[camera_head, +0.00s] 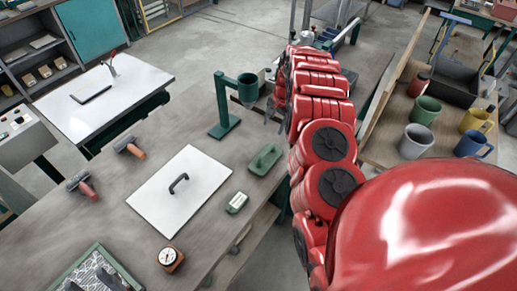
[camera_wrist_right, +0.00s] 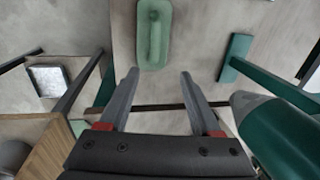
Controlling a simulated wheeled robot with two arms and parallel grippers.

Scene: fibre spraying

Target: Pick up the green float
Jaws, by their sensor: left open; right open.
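The green float (camera_head: 265,159) lies on the grey-brown worktable near its right edge, handle side up. In the right wrist view the float (camera_wrist_right: 154,35) shows upright at the top centre, beyond the fingertips. My right gripper (camera_wrist_right: 160,73) is open, with its two grey fingers apart and nothing between them. In the head view my red right arm reaches up from the lower right, and the gripper's fingers (camera_head: 272,108) show beside the green stand. The float is apart from the fingers. My left gripper is not in view.
A green stand with a cup (camera_head: 225,122) stands close to my right gripper. A white board with a black handle (camera_head: 180,200), a small green-and-white box (camera_head: 237,203) and a dial gauge (camera_head: 170,258) are on the table. Mugs (camera_head: 472,144) stand on the right-hand table.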

